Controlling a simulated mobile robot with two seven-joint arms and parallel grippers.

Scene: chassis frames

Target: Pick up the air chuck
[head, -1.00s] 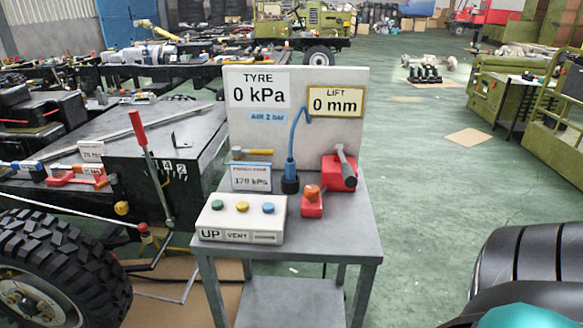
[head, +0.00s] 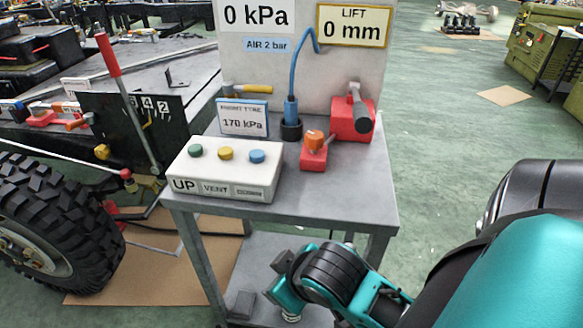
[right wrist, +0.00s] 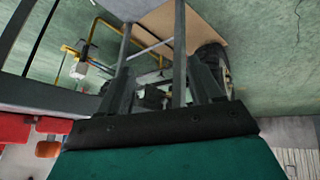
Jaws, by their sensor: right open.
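The air chuck (head: 291,108) is a blue handle on a blue hose. It stands upright in a black round holder (head: 291,130) on the grey cart's top (head: 340,195), in front of the white panel. My right arm (head: 335,270) reaches in from the lower right in the head view, low beside the cart's front, below the top and apart from the chuck. My right gripper (right wrist: 153,35) is open and empty in the right wrist view, where I cannot make out the chuck. My left gripper is not in view.
A control box (head: 225,170) with three buttons stands at the cart's front left. Behind it is a 170 kPa card (head: 243,118). A red block with an orange knob (head: 314,150) and a red tool with a grey handle (head: 352,118) stand right of the holder. A tyre (head: 50,220) is left.

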